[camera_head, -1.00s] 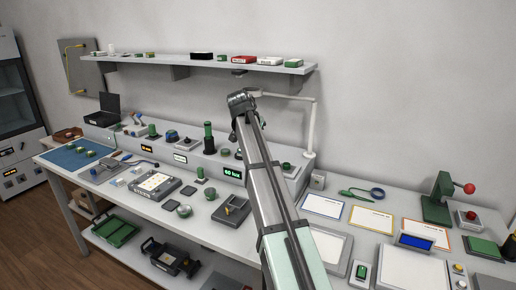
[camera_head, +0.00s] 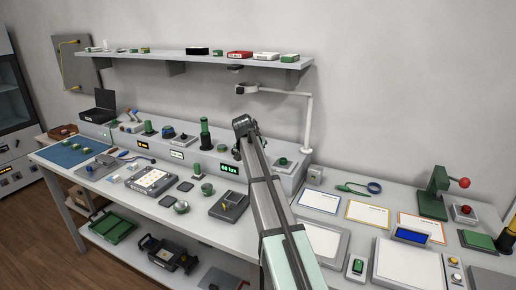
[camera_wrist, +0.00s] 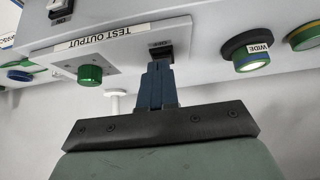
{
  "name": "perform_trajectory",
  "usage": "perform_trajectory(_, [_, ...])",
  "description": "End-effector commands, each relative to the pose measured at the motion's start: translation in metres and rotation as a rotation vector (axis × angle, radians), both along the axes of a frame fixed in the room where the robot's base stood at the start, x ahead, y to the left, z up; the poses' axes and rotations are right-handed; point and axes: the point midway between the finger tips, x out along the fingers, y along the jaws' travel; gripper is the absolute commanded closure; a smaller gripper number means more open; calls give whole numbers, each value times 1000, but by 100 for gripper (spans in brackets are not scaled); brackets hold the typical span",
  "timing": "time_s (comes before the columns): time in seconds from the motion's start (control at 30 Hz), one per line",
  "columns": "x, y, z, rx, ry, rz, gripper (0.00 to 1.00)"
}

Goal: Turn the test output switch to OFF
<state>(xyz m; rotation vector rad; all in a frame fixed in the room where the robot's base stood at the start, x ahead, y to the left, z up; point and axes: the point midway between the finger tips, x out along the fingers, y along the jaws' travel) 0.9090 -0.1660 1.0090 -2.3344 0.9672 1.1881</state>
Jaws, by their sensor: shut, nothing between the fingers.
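In the wrist view, the white TEST OUTPUT panel (camera_wrist: 125,52) appears upside down on the front of the grey console. A small dark switch (camera_wrist: 160,51) sits at its right end, with a small label above it in the picture that looks like OFF. My gripper (camera_wrist: 157,68) is shut and empty, its blue-grey fingertips right at the switch and covering part of it. I cannot tell if they touch, nor which way the switch is set. A green knob or lamp (camera_wrist: 90,75) is on the same panel. In the head view, my arm hides the gripper and the switch.
A dark round knob marked WIDE (camera_wrist: 247,50) and another switch (camera_wrist: 60,9) marked ON are nearby. In the head view, a lamp arm (camera_head: 308,125) stands behind my arm, below the shelf (camera_head: 200,58).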

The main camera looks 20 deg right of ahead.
Motion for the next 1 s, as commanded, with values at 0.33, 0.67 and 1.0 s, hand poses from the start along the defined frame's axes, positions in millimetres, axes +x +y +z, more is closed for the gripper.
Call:
perform_trajectory(0.33, [0, 0, -2, 0, 0, 0, 100])
perform_trajectory(0.67, [-8, 6, -17, -115, -112, 1, 100])
perform_trajectory(1.0, [-8, 8, -24, -160, -158, -1, 100])
